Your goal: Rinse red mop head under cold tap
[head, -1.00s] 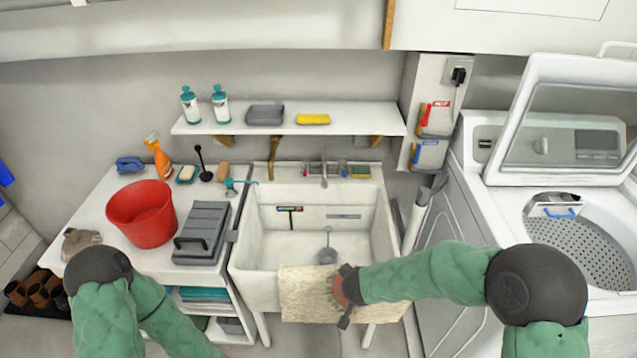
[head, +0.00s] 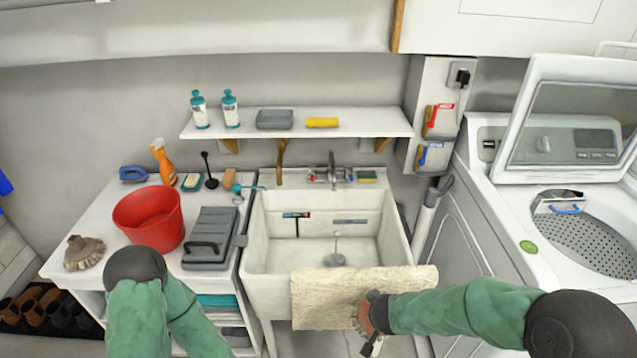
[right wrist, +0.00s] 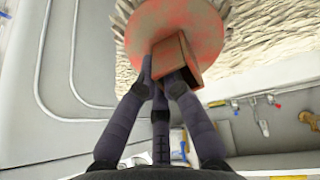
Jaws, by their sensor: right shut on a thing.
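My right gripper (head: 370,312) is shut on the block handle (right wrist: 177,58) of a round red head with pale bristles (right wrist: 185,25). The head is low in front of the sink (head: 267,290), against or close to the cream shaggy cloth (head: 325,285) over its front edge; contact is unclear. In the head view its bristles (head: 357,318) show beside the gripper. The tap (head: 332,168) stands at the sink's back edge, with red and blue marks beside it. My left arm comes in at lower left; its gripper is not visible.
A shelf (head: 290,125) hangs above. The washing machine (head: 590,265) is right, lid open.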

